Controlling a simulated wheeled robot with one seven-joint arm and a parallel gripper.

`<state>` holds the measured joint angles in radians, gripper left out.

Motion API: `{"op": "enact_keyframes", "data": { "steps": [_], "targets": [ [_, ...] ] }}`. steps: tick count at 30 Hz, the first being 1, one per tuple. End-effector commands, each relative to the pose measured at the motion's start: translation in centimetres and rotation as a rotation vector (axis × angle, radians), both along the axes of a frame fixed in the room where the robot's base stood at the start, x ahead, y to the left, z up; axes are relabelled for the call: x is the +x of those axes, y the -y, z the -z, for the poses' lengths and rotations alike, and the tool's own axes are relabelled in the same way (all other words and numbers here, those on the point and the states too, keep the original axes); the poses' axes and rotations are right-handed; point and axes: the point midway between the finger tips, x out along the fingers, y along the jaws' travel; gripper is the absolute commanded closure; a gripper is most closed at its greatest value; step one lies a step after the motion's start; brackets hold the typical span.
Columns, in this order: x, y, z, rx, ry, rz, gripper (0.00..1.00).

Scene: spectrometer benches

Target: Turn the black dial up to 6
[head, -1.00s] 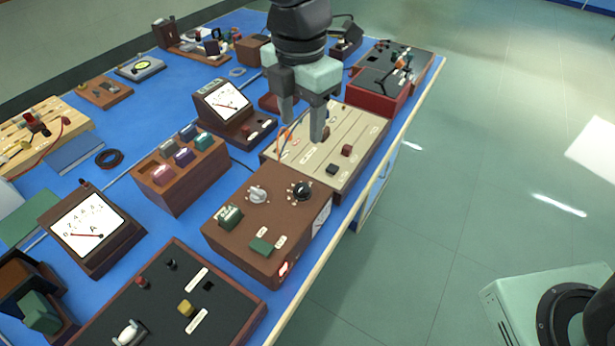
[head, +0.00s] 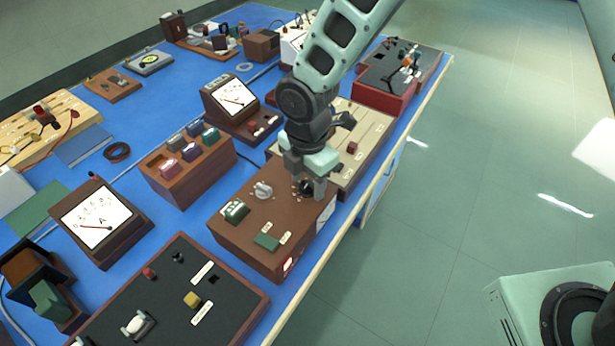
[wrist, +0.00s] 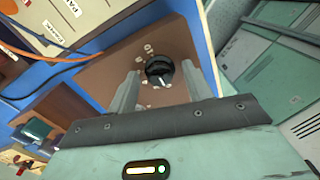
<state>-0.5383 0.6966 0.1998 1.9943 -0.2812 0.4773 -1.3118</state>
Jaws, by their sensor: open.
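The black dial (head: 305,187) sits on top of a brown box (head: 258,211), near its back right corner. In the head view my gripper (head: 311,188) is right over the dial and partly hides it. In the wrist view the dial (wrist: 159,71) shows between the two open fingers of my gripper (wrist: 163,88), with a light pointer mark and small number labels around it. The fingers stand on either side of the dial; I cannot tell whether they touch it. The label values are too small to read.
A cream panel (head: 362,135) stands right behind. A box of coloured blocks (head: 187,171) is to the left. The bench edge lies close on the right.

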Motion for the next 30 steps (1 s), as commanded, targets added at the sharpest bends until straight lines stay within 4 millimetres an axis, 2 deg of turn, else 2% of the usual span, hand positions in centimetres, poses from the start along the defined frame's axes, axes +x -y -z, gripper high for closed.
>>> {"op": "enact_keyframes", "data": {
  "steps": [7, 8, 12, 22, 30],
  "targets": [
    [0.01, -0.02, 0.06, 0.001, 0.001, 0.0, 0.5],
    [0.01, -0.02, 0.05, 0.001, 0.001, 0.0, 0.55],
    [0.01, -0.02, 0.04, 0.001, 0.001, 0.0, 0.94],
    [0.0, -0.03, 0.03, 0.0, 0.0, 0.026, 0.94],
    [-0.01, -0.04, 0.05, 0.0, 0.0, 0.169, 0.94]
  ]
}}
